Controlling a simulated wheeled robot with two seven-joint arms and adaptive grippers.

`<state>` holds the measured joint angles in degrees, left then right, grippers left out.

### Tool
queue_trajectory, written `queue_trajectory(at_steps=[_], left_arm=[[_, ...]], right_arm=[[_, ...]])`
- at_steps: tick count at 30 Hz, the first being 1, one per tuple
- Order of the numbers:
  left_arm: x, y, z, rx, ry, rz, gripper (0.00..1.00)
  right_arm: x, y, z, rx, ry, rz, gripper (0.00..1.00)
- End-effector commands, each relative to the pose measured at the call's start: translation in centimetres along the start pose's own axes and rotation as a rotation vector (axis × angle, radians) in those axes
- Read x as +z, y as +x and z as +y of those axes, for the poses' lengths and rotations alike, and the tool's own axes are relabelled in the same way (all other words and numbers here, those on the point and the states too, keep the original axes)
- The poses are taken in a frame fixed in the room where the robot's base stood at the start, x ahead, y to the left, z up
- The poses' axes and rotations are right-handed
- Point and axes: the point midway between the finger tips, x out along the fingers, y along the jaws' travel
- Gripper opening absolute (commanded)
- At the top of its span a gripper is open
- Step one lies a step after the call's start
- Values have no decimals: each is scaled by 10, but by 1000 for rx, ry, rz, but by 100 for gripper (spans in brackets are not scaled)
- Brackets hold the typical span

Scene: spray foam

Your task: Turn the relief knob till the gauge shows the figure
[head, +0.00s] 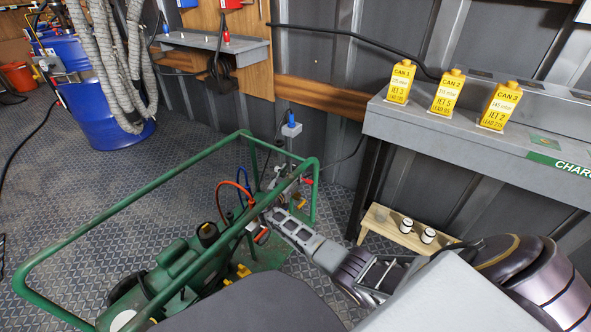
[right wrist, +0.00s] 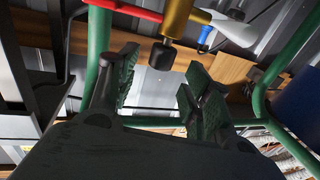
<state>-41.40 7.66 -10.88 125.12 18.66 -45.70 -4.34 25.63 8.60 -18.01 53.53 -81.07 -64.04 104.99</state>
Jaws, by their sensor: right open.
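My right gripper (head: 262,226) reaches in among the fittings of the green cart (head: 72,233). In the right wrist view its two dark green-padded fingers (right wrist: 160,82) are spread apart and empty. A black knob (right wrist: 162,56) on a brass body (right wrist: 178,18) shows just beyond the fingertips, roughly between them; I see no contact. I take it to be the relief knob. A red handle (right wrist: 125,9) and a blue-ended fitting (right wrist: 205,38) sit beside the brass body. I cannot make out a gauge face or any reading. My left gripper is not in view.
Red hose (head: 235,184) and blue hose (head: 241,178) loop by the gripper. Green rails surround the pump. A grey bench (head: 450,143) with yellow cans (head: 448,92) stands right, a low wooden stool (head: 385,220) below. Blue drums (head: 100,115) stand back left; floor between is clear.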

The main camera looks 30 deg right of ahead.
Motion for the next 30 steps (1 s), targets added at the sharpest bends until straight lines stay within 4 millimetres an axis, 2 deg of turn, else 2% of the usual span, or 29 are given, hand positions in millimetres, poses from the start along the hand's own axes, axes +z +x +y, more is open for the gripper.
queue_trajectory(at_steps=[6,12,26,30], left_arm=[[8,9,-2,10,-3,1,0],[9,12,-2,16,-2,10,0],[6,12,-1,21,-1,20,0],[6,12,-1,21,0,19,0]], right_arm=[[1,27,0,1,-1,1,49],[1,44,0,0,0,0,49],[0,51,0,0,0,0,49],[0,50,0,0,0,0,34]])
